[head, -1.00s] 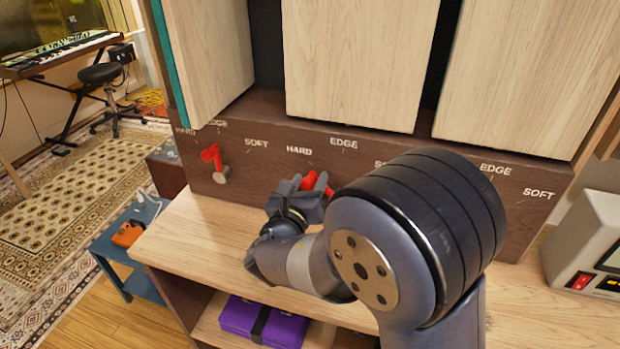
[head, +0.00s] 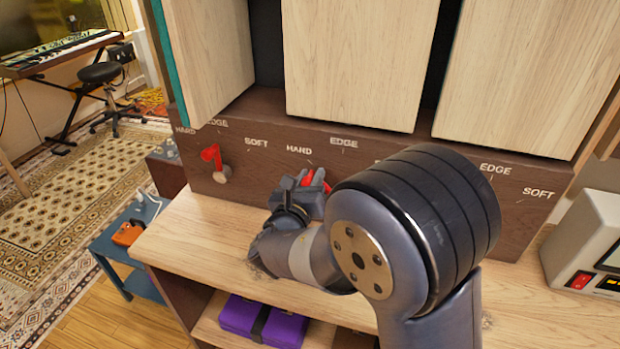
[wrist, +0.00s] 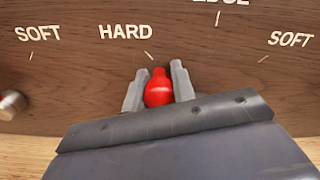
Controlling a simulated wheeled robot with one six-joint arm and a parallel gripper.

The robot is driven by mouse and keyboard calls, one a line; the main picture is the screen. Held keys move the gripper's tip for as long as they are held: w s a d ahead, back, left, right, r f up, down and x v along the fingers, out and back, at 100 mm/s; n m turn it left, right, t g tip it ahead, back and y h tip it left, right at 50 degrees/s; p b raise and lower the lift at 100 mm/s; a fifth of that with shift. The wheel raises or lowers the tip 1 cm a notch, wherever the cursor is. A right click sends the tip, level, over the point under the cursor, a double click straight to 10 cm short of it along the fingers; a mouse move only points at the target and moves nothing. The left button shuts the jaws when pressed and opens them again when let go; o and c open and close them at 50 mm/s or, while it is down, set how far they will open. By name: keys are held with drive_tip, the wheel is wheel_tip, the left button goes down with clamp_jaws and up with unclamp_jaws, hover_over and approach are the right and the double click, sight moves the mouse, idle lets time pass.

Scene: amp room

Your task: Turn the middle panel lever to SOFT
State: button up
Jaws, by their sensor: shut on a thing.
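The middle panel lever (head: 318,178) is red and sits on the dark wooden panel, largely hidden by my gripper in the head view. In the wrist view the red lever (wrist: 158,90) sits between the two grey fingers, close below the HARD tick. Its pivot is hidden. My gripper (wrist: 157,84) is shut on the lever. It also shows in the head view (head: 306,183). The middle SOFT label (wrist: 291,39) is to the right of the lever in the wrist view, and the EDGE label is cut off at the top.
A left red lever (head: 211,154) with a metal hub stands on the same panel. Pale wooden panels (head: 355,60) rise above it. A wooden ledge (head: 205,235) runs below, with a purple case (head: 262,322) on the shelf underneath. A grey device (head: 590,240) stands at the right.

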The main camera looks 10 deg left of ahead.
drive_tip(key=shift+b, duration=0.3)
clamp_jaws()
drive_tip(key=d+m+b, duration=0.1)
drive_tip(key=b, duration=0.1)
drive_tip(key=d+r+m+b, duration=0.1)
drive_tip(key=m+b, duration=0.1)
drive_tip(key=d+m+b, duration=0.1)
drive_tip(key=m+b, duration=0.1)
drive_tip(key=shift+s+d+r+b, duration=0.15)
drive_tip(key=shift+s+d+b, duration=0.1)
drive_tip(key=shift+b, duration=0.1)
drive_tip(key=d+m+b, duration=0.1)
drive_tip(key=m+b, duration=0.1)
drive_tip(key=d+m+b, duration=0.1)
drive_tip(key=m+b, duration=0.1)
drive_tip(key=b, duration=0.1)
drive_tip(key=shift+s+d+r, duration=0.15)
drive_tip(key=shift+s+d, duration=0.05)
drive_tip(key=d+f+m+b, duration=0.1)
drive_tip(key=d+m+b, duration=0.5)
drive_tip(key=b, duration=0.8)
drive_tip(key=m, duration=0.3)
drive_tip(key=shift+s+f, duration=0.4)
drive_tip(key=o, duration=1)
unclamp_jaws()
